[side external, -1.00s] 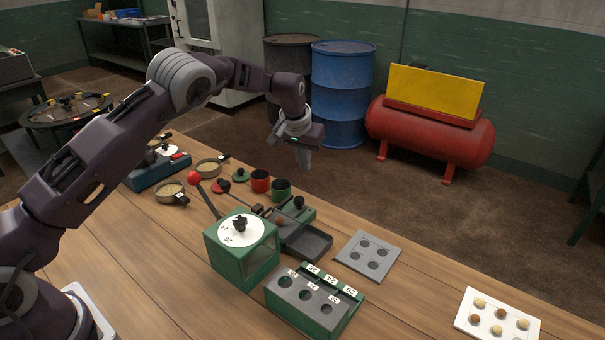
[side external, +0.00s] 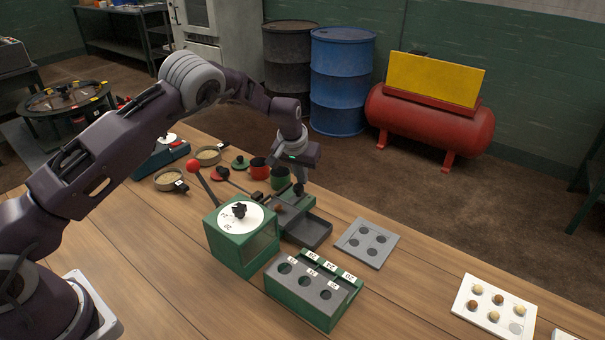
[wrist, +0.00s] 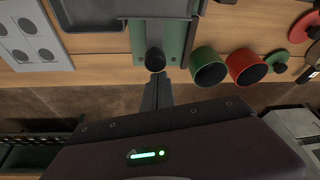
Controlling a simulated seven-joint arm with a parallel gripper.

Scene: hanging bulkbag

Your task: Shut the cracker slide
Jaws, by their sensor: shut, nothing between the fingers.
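The cracker (side external: 293,204) is a low green-and-grey device at the table's far side, with a dark grey tray (side external: 310,233) in front of it. Its slide has a round black knob (wrist: 155,60) at the outer end. A brown nut (side external: 278,208) seems to sit in the cracker, partly hidden. My gripper (wrist: 157,80) is shut and empty. Its fingertips are right beside the knob, on its outer side in the wrist view. In the side view my gripper (side external: 300,180) is just above or behind the knob; whether they touch I cannot tell.
Green (wrist: 208,68) and red (wrist: 246,66) cups stand close beside the cracker. A green box with a white dial (side external: 240,240) and red-knobbed lever, a numbered rack (side external: 314,288) and a grey holed plate (side external: 367,242) stand nearby. The table edge runs beneath my gripper.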

